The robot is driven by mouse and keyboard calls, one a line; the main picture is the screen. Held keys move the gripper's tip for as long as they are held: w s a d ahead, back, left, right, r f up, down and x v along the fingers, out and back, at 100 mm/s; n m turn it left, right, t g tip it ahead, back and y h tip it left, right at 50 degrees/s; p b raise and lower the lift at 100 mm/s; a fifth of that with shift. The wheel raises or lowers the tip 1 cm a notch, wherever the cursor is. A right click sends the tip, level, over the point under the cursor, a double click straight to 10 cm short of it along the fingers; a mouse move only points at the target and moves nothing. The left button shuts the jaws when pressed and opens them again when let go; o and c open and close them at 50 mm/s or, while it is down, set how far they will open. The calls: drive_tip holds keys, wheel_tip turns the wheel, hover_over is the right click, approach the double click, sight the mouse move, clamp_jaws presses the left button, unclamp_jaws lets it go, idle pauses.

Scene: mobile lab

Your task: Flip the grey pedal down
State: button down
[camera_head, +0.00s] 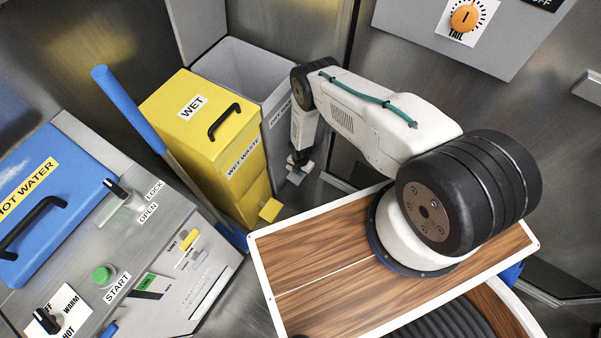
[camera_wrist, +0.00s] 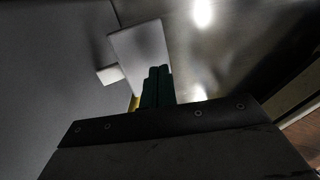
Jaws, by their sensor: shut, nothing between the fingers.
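The grey pedal (camera_head: 294,178) is low at the front of the open grey bin (camera_head: 245,62), partly hidden by my gripper in the head view. In the wrist view the pedal is a pale flat plate (camera_wrist: 140,48) with a short block at its left side. My gripper (camera_head: 299,160) points down at the pedal, its fingers shut and empty. In the wrist view the dark green fingertips (camera_wrist: 159,71) overlap the plate's lower right edge. I cannot tell whether they touch it, or how far the pedal is tilted.
The yellow wet-waste bin (camera_head: 193,118) with its yellow pedal (camera_head: 270,209) stands left of the grey bin. A blue-handled pole (camera_head: 128,108) leans before it. The hot-water machine (camera_head: 150,262) is at lower left.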

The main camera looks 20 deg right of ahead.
drive_tip(key=s+d+r, duration=0.1)
drive_tip(key=s+r, duration=0.1)
drive_tip(key=r, duration=0.4)
drive_tip(key=s+d+r, duration=0.1)
drive_tip(key=s+r, duration=0.1)
drive_tip(key=r, duration=0.5)
drive_tip(key=shift+d, duration=0.4)
drive_tip(key=shift+r, duration=0.1)
